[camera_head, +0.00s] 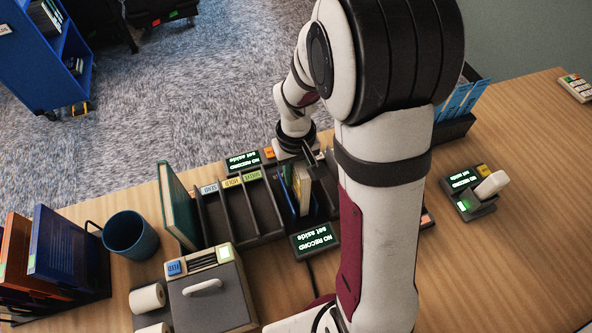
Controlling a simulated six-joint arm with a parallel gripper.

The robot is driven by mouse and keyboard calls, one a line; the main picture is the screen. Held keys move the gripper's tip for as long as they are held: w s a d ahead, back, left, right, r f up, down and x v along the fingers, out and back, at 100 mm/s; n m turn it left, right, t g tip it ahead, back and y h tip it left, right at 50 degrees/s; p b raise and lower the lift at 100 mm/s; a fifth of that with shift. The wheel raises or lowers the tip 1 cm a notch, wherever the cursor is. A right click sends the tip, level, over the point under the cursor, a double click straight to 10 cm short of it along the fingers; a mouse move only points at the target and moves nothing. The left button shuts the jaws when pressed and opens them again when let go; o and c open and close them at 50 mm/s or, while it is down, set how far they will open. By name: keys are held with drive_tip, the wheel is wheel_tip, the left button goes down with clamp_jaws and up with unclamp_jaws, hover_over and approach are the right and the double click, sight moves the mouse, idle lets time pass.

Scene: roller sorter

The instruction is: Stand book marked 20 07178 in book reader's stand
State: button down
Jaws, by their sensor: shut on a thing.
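My gripper (312,152) is partly hidden behind my own arm, at the far side of the dark rack in the middle of the table. It is shut on a thin book (302,187) with a cream and yellowish face, which is upright between the rack's dividers. A blue-edged book (287,192) is close beside it on the left. No number can be read on any book, so I cannot tell which is 20 07178. Small displays reading "NO RECORD set aside" stand in front (315,239) and behind (243,160) the rack. I cannot tell which part is the reader's stand.
The dark rack (238,222) has labelled slots. A green book (178,205) stands at its left. A blue cup (131,234), a grey box with a handle (212,293) and blue and orange books (66,252) are left.

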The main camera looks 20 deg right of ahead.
drive_tip(key=shift+f, duration=0.35)
drive_tip(key=c, duration=0.6)
unclamp_jaws()
drive_tip(key=shift+r, duration=0.1)
wheel_tip(320, 180, up, 16)
drive_tip(key=shift+f, duration=0.15)
